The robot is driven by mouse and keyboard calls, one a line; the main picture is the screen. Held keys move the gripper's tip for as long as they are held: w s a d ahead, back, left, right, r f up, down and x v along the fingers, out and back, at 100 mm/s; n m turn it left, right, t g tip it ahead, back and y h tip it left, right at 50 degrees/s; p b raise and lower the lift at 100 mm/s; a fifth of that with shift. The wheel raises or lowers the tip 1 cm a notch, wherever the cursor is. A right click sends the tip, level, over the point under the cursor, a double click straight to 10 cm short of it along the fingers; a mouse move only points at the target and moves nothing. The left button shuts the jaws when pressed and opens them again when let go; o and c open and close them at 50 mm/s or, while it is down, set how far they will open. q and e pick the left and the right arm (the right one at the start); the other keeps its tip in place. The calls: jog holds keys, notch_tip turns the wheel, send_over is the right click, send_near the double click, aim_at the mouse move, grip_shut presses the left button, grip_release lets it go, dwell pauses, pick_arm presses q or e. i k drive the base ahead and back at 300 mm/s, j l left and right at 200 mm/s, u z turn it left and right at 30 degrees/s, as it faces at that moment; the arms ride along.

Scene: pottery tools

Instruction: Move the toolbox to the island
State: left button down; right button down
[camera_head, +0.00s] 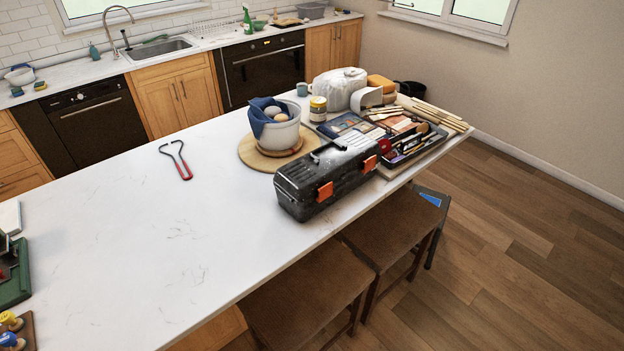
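A black toolbox (325,176) with a grey lid and orange latches sits closed on the white marble-look island top (150,245). It stands near the island's right-hand edge, its latches facing the stools. Its far end is close to a tray of tools, and its left side is close to a round wooden board. Neither of my grippers shows in the head view.
A white pot (275,135) with a blue cloth stands on the round board (248,156). A tool tray (405,140), a jar (318,109) and wooden sticks (440,115) crowd the far end. Red-handled tongs (183,166) lie mid-island. Stools (395,225) flank the right edge. The near-middle top is clear.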

aim_at(178, 271)
jog(key=l+u, duration=0.35)
jog(key=i+l+u, duration=0.1)
jog(key=u, duration=0.2)
jog(key=l+u, duration=0.35)
